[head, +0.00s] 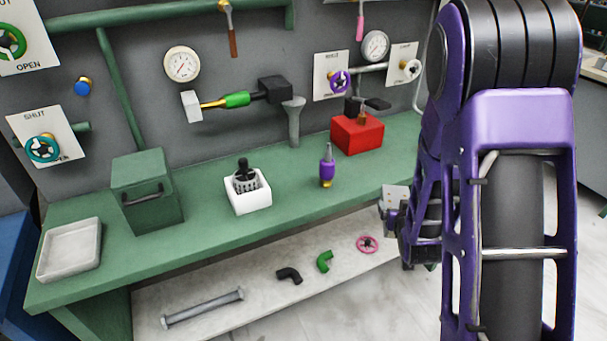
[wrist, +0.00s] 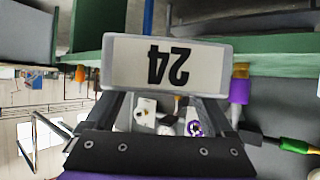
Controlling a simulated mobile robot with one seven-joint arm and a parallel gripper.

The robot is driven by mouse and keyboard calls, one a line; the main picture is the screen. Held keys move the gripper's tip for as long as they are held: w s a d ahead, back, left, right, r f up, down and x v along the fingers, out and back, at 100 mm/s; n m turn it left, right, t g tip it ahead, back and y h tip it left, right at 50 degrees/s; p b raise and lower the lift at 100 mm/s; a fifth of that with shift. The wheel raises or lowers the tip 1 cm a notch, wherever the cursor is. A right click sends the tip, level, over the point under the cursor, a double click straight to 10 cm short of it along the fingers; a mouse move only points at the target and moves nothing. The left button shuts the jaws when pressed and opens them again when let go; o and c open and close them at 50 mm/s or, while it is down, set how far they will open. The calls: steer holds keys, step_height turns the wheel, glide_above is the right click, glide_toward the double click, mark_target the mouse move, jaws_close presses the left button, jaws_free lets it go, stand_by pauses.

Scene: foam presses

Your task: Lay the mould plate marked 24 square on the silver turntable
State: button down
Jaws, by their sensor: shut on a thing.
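The mould plate marked 24 (wrist: 210,66) is a pale rectangle with black digits, which read upside down in the wrist view. My gripper (wrist: 166,92) is shut on it and holds it up in the air. In the head view my gripper (head: 392,216) is at the right, in front of the bench and partly hidden by my arm, with a small pale piece of the plate showing. I cannot make out the silver turntable in either view.
The green bench (head: 290,175) holds a grey tray (head: 70,250), a green box (head: 147,192), a white holder (head: 248,194), a purple bottle (head: 327,170) and a red box (head: 357,134). A low shelf (head: 215,285) has pipe pieces and a pink wheel. Gauges and valves line the wall.

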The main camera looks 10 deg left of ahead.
steer(key=shift+w+a+r, duration=0.15)
steer(key=shift+a+r, duration=0.05)
steer(key=shift+r, duration=0.1)
